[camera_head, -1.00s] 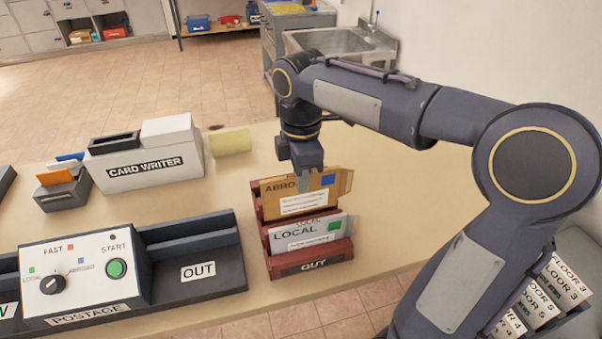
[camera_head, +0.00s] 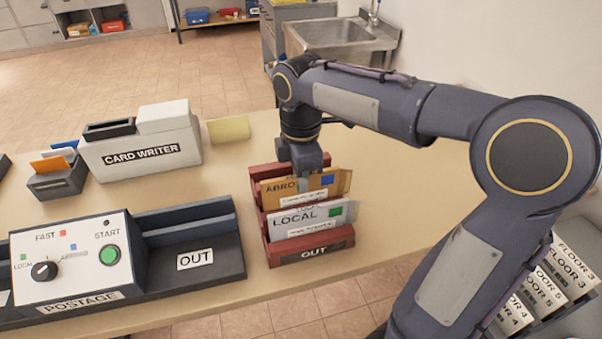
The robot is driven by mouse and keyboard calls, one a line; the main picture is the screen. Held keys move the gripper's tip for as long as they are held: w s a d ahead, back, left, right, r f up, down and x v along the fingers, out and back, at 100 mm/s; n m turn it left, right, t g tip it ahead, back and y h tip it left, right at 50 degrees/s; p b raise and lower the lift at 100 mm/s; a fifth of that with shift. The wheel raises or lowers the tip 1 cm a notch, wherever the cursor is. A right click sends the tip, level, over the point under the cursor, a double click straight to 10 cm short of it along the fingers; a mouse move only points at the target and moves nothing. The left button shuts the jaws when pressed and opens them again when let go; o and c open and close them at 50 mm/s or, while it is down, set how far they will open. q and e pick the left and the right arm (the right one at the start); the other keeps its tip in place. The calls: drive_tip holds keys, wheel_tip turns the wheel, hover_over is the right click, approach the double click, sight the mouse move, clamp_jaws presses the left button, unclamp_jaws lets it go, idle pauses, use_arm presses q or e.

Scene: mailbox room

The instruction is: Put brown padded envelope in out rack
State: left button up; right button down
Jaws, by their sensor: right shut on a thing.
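The brown padded envelope (camera_head: 278,193), marked ABROAD with a blue square, stands upright in a rear slot of the red-brown out rack (camera_head: 315,246). Its lower part is hidden behind a white LOCAL envelope (camera_head: 300,220) with a green square, which stands in the slot in front. My right gripper (camera_head: 305,180) comes from above and is shut on the top edge of the brown envelope. My left gripper is not in view.
Left of the rack is the postage machine (camera_head: 85,262) with its OUT tray (camera_head: 215,278). A card writer (camera_head: 140,150) and a yellow pad (camera_head: 229,129) are behind. Floor-labelled slots (camera_head: 545,285) are at lower right. Bare tabletop lies right of the rack.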

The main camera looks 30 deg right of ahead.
drive_tip(key=shift+f, duration=0.2)
drive_tip(key=c, duration=1.4)
unclamp_jaws()
drive_tip(key=shift+s, duration=0.25)
drive_tip(key=shift+w, duration=0.1)
drive_tip(key=shift+w+r+p, duration=0.3)
drive_tip(key=shift+r+p, duration=0.4)
drive_tip(key=shift+p, duration=0.1)
drive_tip(key=shift+s+r+p, duration=0.15)
drive_tip(key=shift+r+p, duration=0.55)
drive_tip(key=shift+r, duration=0.15)
wheel_tip(320, 180, up, 4)
drive_tip(key=p, duration=0.4)
drive_tip(key=shift+r, duration=0.1)
